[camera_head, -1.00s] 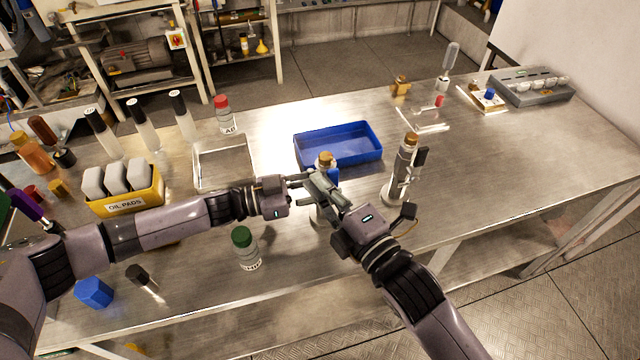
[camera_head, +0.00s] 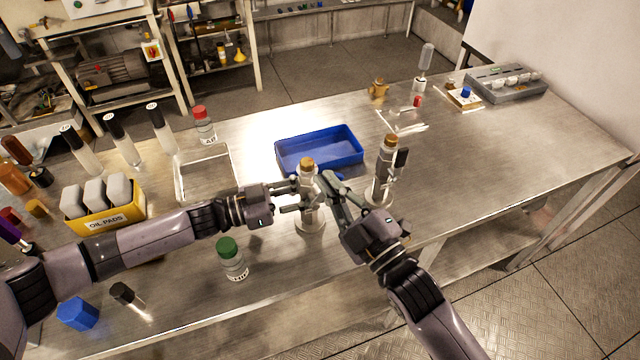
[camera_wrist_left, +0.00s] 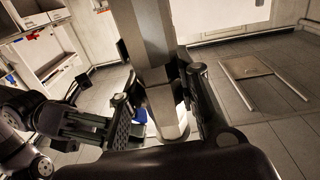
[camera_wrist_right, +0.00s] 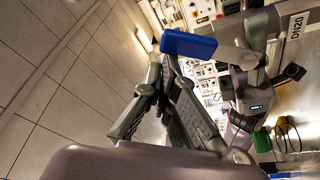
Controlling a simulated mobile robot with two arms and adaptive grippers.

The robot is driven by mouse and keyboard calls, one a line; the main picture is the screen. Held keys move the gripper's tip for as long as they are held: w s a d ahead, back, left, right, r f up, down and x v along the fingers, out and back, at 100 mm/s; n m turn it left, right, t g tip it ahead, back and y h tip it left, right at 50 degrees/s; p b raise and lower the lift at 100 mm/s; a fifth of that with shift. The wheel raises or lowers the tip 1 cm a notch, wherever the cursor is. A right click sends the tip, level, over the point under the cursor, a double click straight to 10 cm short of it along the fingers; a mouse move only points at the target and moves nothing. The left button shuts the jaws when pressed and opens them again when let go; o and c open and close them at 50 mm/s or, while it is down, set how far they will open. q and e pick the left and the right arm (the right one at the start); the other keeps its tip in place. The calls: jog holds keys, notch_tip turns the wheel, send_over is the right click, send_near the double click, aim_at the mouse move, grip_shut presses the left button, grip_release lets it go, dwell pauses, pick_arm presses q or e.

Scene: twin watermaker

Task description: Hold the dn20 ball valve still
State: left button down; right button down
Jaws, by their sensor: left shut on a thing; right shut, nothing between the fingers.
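The DN20 ball valve (camera_head: 308,180) stands upright at the table's front middle, with a brass-coloured top and a pale round base. Its label DN20 (camera_wrist_right: 295,25) and its blue lever (camera_wrist_right: 188,45) show in the right wrist view. My left gripper (camera_head: 288,196) is shut on the valve's body from the left; in the left wrist view the grey body (camera_wrist_left: 155,45) stands between the fingers. My right gripper (camera_head: 328,180) is shut and empty just right of the valve; its tips (camera_wrist_right: 160,65) are close to the blue lever. Whether they touch it, I cannot tell.
A similar upright fitting (camera_head: 385,170) stands close right of my right gripper. A blue tray (camera_head: 318,152) lies behind the valve. A green-capped bottle (camera_head: 232,260) stands front left, near a yellow oil-pads box (camera_head: 105,215). The table's right side is mostly clear.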

jog(key=w+d+f+m+t+h, duration=0.1)
jog(key=d+f+m+t+h, duration=0.25)
jog(key=m, duration=0.65)
notch_tip(320, 180, up, 5)
jog(key=v, duration=1)
jog(key=shift+f+y, duration=0.25)
jog(key=shift+y, duration=0.1)
jog(key=shift+w+g, duration=0.15)
jog(key=shift+g, duration=0.1)
jog(key=x, duration=1)
jog(key=shift+w+d+f, duration=0.1)
jog(key=shift+d+f, duration=0.15)
jog(key=shift+f, duration=0.75)
jog(key=shift+d+f, duration=0.3)
jog(key=shift+f, duration=0.7)
